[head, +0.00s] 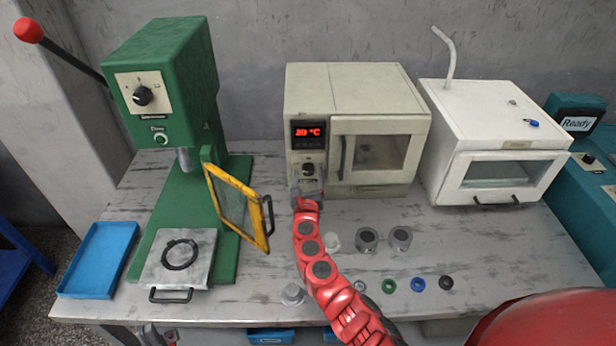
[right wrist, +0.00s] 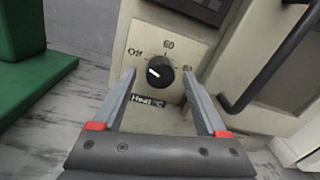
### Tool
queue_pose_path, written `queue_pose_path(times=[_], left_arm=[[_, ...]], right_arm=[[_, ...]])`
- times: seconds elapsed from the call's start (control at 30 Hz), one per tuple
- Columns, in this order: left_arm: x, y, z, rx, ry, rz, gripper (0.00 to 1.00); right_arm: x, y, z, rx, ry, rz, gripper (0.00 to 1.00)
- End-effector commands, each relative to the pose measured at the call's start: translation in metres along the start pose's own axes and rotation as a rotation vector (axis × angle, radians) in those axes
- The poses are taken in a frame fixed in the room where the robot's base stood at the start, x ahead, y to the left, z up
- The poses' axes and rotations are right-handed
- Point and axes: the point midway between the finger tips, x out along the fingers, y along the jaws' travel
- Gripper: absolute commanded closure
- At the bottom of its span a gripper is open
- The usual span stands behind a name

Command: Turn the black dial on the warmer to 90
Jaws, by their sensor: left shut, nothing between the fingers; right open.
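The warmer (head: 310,95) is the beige box at the back middle, with a red display that seems to read 20 °C. Its black dial (right wrist: 160,72) sits below the display, with Off at left, 60 at top and 90 at right. The dial's white mark points left, near Off. The dial also shows in the head view (head: 308,169). My right gripper (right wrist: 160,88) is open, its fingers on either side below the dial; contact cannot be told. It also shows in the head view (head: 306,188). My left gripper (head: 157,335) is shut and empty at the table's front edge.
A green press (head: 165,75) with a yellow-framed guard (head: 238,205) stands left of the warmer. A white oven (head: 500,120) stands to its right. Metal parts (head: 368,238) and coloured rings (head: 417,284) lie in front. The warmer's door handle (right wrist: 270,65) is right of the dial.

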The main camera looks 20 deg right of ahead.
Motion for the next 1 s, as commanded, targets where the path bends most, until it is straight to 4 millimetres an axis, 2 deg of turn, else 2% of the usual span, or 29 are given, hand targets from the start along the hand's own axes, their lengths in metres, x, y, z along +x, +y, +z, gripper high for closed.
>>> queue_pose_path(times=[0.07, 0.5, 0.77, 1.0], left_arm=[[0.0000, 0.0000, 0.0000, 0.000, 0.000, 0.000, 1.00], [0.0001, 0.0000, 0.0000, 0.000, 0.000, 0.000, 1.00], [-0.0005, 0.0000, 0.0001, 0.000, 0.000, 0.000, 1.00], [-0.0029, 0.0002, 0.0005, 0.000, 0.000, 0.000, 1.00]], right_arm=[[-0.0001, 0.0000, 0.0001, 0.000, 0.000, 0.000, 0.25], [-0.0001, 0.0001, 0.0006, 0.001, -0.001, 0.000, 1.00], [-0.0001, 0.0001, 0.0007, 0.016, 0.000, 0.000, 1.00], [0.0000, -0.0001, 0.0010, 0.113, 0.004, 0.001, 1.00]])
